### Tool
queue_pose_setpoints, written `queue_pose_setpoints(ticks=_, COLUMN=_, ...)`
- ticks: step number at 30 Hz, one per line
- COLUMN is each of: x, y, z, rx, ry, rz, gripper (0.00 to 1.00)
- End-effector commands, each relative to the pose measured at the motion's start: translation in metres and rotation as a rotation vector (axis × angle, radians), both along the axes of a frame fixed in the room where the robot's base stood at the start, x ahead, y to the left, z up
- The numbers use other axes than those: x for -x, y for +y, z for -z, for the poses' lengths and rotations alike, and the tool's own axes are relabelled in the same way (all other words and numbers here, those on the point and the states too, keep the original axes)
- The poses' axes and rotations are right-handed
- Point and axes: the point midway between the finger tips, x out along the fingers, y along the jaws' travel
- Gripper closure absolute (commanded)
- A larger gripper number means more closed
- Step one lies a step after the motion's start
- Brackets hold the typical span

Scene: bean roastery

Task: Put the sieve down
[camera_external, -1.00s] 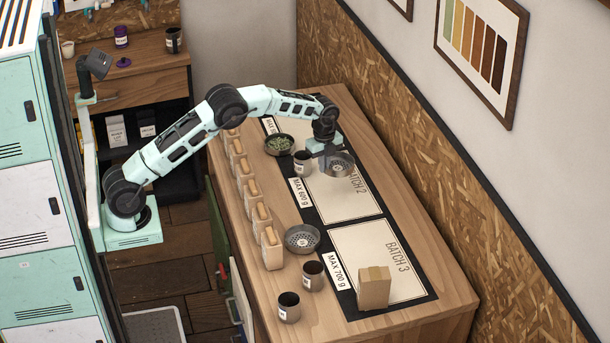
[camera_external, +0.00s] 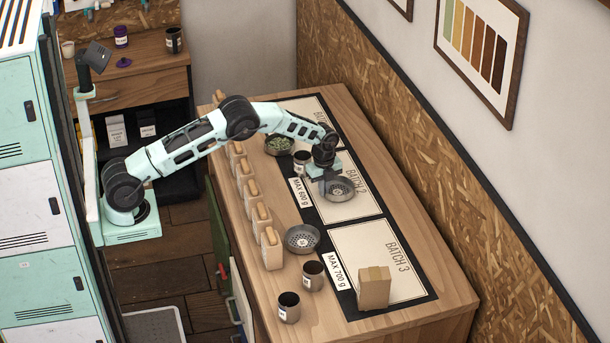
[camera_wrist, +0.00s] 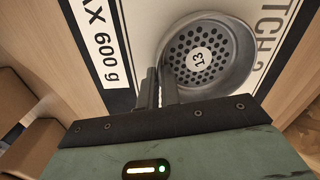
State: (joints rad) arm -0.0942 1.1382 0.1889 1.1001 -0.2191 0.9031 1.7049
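The grey metal sieve (camera_external: 341,187) with a round perforated bottom is over the BATCH 2 card (camera_external: 367,208). In the wrist view the sieve (camera_wrist: 240,60) shows a round label "13", with its holes facing me. My gripper (camera_external: 325,186) points down at the sieve's left edge. In the wrist view the two dark fingers of my gripper (camera_wrist: 160,78) are close together at the sieve's near rim, with the rim pinched between them. The sieve looks level and very low; I cannot tell whether it touches the card.
A second sieve (camera_external: 301,238) sits nearer, left of the BATCH 3 card (camera_external: 358,254). A cardboard box (camera_external: 374,289), two cups and a row of wooden-topped blocks stand on the table (camera_external: 430,275).

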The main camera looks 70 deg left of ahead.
Motion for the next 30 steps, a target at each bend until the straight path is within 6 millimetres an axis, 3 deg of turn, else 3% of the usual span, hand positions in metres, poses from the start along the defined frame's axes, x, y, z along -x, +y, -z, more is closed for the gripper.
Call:
queue_pose_setpoints(ticks=5, x=0.000, y=0.000, z=0.002, rx=0.000, ry=0.000, rz=0.000, gripper=1.00)
queue_pose_setpoints(ticks=6, x=0.000, y=0.000, z=0.002, rx=0.000, ry=0.001, rz=0.000, gripper=0.87)
queue_pose_setpoints(ticks=8, x=0.000, y=0.000, z=0.002, rx=0.000, ry=0.001, rz=-0.001, gripper=0.73)
queue_pose_setpoints(ticks=19, x=0.000, y=0.000, z=-0.004, rx=0.000, ry=0.000, rz=-0.001, gripper=0.73)
queue_pose_setpoints(ticks=23, x=0.000, y=0.000, z=-0.022, rx=-0.001, ry=-0.003, rz=-0.001, gripper=0.73)
queue_pose_setpoints(ticks=30, x=0.001, y=0.000, z=-0.072, rx=0.000, ry=-0.003, rz=-0.001, gripper=0.73)
